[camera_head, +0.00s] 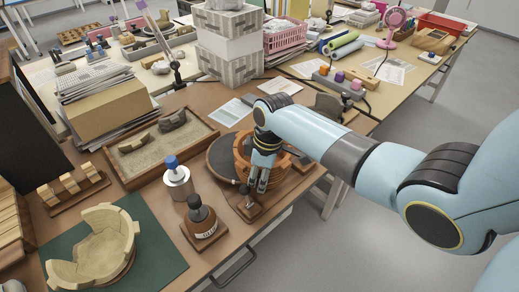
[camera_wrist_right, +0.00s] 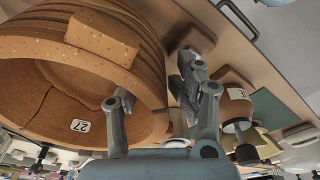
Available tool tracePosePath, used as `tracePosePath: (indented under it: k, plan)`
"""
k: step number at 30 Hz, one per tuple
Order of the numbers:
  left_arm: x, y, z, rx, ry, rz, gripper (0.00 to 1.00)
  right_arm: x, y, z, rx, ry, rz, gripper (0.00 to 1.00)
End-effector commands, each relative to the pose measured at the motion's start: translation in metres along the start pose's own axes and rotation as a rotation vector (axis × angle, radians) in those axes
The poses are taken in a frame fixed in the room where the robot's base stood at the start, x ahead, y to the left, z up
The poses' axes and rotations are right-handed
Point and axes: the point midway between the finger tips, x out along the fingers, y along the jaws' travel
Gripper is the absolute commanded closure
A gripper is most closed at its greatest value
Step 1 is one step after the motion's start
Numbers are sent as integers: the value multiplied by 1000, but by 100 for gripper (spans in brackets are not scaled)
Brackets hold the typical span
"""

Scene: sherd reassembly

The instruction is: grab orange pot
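The orange pot (camera_head: 243,146) stands on the right part of the brown table, partly hidden behind my right gripper (camera_head: 257,184). In the right wrist view the pot (camera_wrist_right: 75,68) fills the left side, with a banded outer wall, a crack and a white label reading 27 inside. My right gripper (camera_wrist_right: 160,88) has its fingers apart. One finger overlaps the pot's inside and the other is outside the wall, with a visible gap beside it. Contact cannot be told. My left gripper is in neither view.
A dark round disc (camera_head: 221,157) lies beside the pot. A pale broken pot (camera_head: 104,243) sits on a green mat (camera_head: 160,250). A sand tray (camera_head: 133,168) lies behind.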

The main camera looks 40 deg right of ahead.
Motion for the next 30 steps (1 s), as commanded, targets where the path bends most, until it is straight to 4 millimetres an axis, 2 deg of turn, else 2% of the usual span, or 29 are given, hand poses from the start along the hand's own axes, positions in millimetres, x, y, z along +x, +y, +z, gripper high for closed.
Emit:
tracePosePath:
  k: [5,18,24,30]
  plan:
    - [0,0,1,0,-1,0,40,-12,0,-3,-1,7,0,61]
    - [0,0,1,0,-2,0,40,-98,1,1,0,2,2,61]
    - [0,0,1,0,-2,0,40,-117,1,2,0,-1,0,61]
    - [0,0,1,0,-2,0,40,-120,1,2,1,-1,-1,61]
